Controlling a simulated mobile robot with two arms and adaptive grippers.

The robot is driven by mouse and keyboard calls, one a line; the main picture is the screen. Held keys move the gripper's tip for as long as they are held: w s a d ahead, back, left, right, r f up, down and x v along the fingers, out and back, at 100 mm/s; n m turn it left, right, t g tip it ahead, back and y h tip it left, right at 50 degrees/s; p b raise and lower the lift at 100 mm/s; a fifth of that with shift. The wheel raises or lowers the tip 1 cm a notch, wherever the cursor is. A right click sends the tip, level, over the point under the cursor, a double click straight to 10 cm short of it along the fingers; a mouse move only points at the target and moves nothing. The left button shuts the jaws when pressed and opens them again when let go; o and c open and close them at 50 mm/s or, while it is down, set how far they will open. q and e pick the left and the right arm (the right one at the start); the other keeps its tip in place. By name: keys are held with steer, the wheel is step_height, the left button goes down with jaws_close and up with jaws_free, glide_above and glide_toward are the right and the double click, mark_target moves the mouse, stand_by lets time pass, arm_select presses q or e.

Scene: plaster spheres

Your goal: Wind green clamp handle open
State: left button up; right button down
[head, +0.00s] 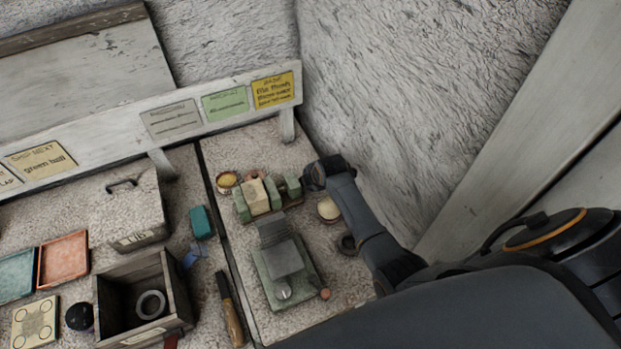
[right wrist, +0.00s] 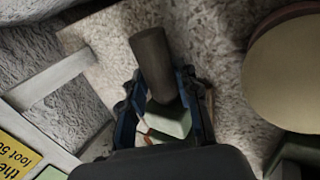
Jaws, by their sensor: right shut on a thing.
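The green clamp (head: 265,196) stands on the speckled bench near the back corner. A pale block sits between its green jaws. My right gripper (head: 312,176) is at the clamp's right end and covers the handle in the head view. In the right wrist view, a dark brown cylindrical handle (right wrist: 150,58) sticks out between the blue fingers of my right gripper (right wrist: 163,92), which is shut on it. A green part of the clamp (right wrist: 170,120) shows below the handle between the fingers. My left gripper is out of view.
A green-grey device with a stepped top (head: 284,262) stands in front of the clamp. A round pale-topped pot (head: 328,208) is close to my right forearm. A yellow-rimmed cup (head: 227,180) is left of the clamp. The rough wall (head: 400,100) rises close behind.

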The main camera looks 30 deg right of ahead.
steer(key=c, duration=1)
jaws_free()
steer(key=shift+o, duration=0.2)
steer(key=v, duration=1.2)
steer(key=shift+s+f, duration=0.1)
